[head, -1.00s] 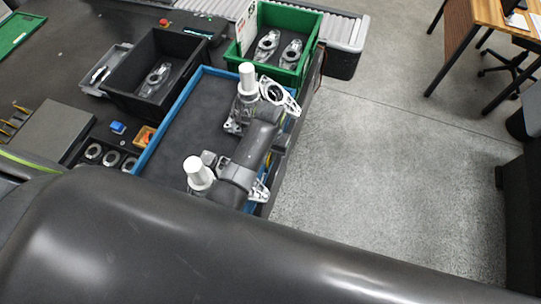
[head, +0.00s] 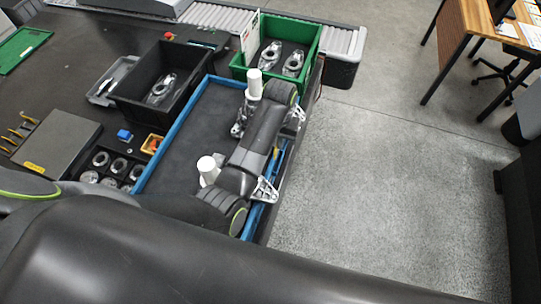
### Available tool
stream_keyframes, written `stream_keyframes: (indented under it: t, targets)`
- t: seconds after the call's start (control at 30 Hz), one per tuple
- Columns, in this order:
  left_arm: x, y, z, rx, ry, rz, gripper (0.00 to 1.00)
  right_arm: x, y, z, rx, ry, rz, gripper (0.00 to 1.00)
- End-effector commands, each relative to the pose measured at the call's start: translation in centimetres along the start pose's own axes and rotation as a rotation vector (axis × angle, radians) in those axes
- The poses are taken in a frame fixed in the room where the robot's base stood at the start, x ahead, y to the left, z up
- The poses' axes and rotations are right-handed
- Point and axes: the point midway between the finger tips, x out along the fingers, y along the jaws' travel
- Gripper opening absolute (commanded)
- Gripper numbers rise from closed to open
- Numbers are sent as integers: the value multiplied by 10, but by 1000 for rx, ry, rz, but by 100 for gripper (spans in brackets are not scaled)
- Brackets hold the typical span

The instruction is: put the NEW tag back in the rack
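I cannot pick out the NEW tag or its rack with certainty. A small yellow label (head: 34,168) shows on the front of a grey box at the left, its print too small to read. A white card (head: 251,38) stands upright at the left end of the green bin. My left arm (head: 258,140) reaches across the blue-rimmed tray (head: 172,132). Its fingertips cannot be made out among silver bracket-like parts and two white cylinders beside the arm. My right gripper is not in view.
A black bin (head: 125,100) and a green bin (head: 309,62) hold silver castings. A black holder (head: 108,172) with round parts sits left of the tray. The grey box (head: 60,140) lies beside several yellow-marked items (head: 22,128). Open floor lies right of the tray.

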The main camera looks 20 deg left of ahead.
Motion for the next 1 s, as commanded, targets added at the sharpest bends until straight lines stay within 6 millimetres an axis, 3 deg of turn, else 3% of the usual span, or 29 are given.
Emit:
stream_keyframes:
  t: [0.2, 0.53, 1.0]
  targets:
    - [-24, 5, -10, 4, 1, 1, 0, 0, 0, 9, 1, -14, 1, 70]
    - [-44, 5, -10, 4, 0, 1, 0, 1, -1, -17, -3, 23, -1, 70]
    - [-61, 5, -9, 4, -1, 1, 0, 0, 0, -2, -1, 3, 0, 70]
